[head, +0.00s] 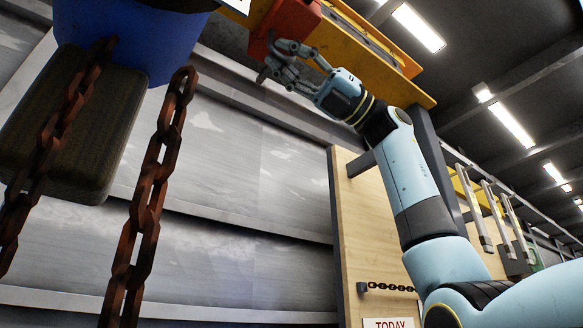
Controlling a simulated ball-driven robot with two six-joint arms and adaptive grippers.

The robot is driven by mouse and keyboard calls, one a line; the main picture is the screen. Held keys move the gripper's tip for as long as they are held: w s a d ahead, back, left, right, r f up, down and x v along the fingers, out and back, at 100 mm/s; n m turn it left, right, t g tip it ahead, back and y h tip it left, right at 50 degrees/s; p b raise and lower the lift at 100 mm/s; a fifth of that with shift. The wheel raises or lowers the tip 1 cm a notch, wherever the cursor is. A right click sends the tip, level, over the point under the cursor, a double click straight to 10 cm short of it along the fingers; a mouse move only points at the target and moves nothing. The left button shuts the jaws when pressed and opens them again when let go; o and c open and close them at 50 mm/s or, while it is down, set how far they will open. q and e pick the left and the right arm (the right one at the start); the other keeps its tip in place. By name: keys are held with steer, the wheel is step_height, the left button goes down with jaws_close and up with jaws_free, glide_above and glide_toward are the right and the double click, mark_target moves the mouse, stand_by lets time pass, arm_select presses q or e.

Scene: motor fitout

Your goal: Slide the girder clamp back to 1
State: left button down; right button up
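The girder clamp (290,22) is a red-orange block on the yellow girder (385,62) overhead, near the top middle of the head view. Its upper part is cut off by the frame's top edge. My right gripper (273,60) is raised to the clamp's lower edge, and its fingers overlap the clamp in the picture. Whether they touch or hold it is not clear. The number marks on the girder cannot be read from here. My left gripper is not in view.
A blue body (130,35) with a dark block (75,135) and rusty chains (150,195) hangs close at the left. A wooden board (362,215) stands behind my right arm, with a small chain and a "TODAY" sign (388,323). Grey wall panels lie between.

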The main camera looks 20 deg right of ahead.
steer(key=o, duration=0.4)
steer(key=shift+w+a+f, duration=0.1)
steer(key=shift+w, duration=0.15)
steer(key=shift+s, duration=0.1)
steer(key=shift+d, duration=0.3)
steer(key=v, duration=1.1)
steer(key=shift+d+f, duration=0.2)
steer(key=shift+d, duration=0.05)
steer(key=shift+w, duration=0.25)
